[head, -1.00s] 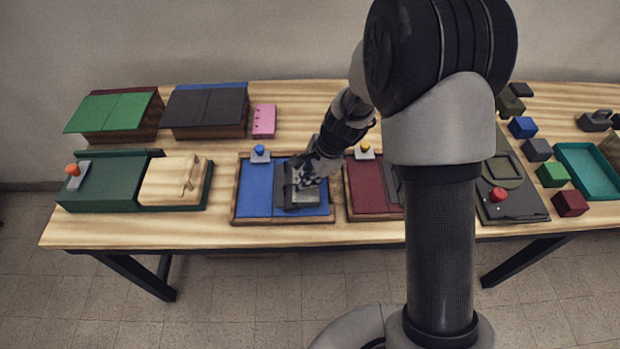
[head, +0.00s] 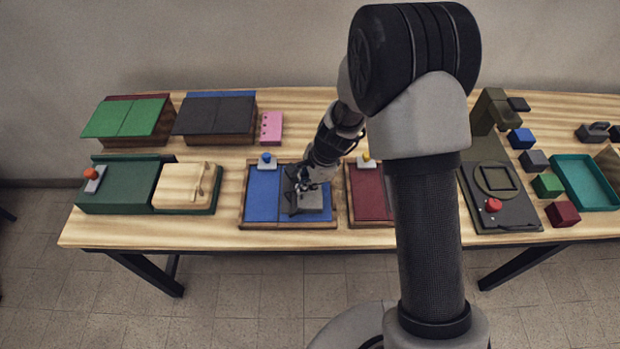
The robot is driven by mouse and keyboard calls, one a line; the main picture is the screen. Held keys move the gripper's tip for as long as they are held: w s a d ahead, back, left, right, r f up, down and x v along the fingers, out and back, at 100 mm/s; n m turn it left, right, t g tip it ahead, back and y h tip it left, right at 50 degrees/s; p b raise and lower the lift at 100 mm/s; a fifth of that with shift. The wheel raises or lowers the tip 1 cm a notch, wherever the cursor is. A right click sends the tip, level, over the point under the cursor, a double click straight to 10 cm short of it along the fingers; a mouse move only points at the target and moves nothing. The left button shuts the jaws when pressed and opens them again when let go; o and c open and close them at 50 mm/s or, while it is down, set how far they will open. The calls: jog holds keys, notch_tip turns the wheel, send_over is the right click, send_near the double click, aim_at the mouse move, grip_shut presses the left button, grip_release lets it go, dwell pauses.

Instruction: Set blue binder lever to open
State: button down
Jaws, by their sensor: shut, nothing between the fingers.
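The blue binder (head: 262,196) is a wood-framed blue panel in two halves at the middle of the table. A small lever with a blue knob (head: 266,158) on a light grey base stands at its back left edge. A dark grey mechanism (head: 312,202) with a raised dark plate sits on the right half. My gripper (head: 303,184) is shut and empty, pointing down over this mechanism, right of the blue knob. Whether it touches the mechanism or plate I cannot tell, and it hides part of both.
A dark red binder (head: 369,193) with a yellow knob stands close on the right, partly behind my arm. A green case (head: 118,187) with an orange-knobbed lever is at the left. Coloured blocks and a teal tray (head: 583,184) are at the right. Bare wood lies between case and binder.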

jog(key=a+r+h+p, duration=0.1)
jog(key=p, duration=0.2)
jog(key=shift+a+r+h+p, duration=0.15)
jog(key=shift+a+h+p, duration=0.05)
jog(key=shift+h+p, duration=0.1)
jog(key=shift+a+p, duration=0.3)
jog(key=shift+p, duration=0.65)
jog(key=shift+w+a+p, duration=0.1)
jog(key=shift+a+p, duration=1.45)
jog(key=shift+a, duration=0.05)
jog(key=shift+r, duration=0.15)
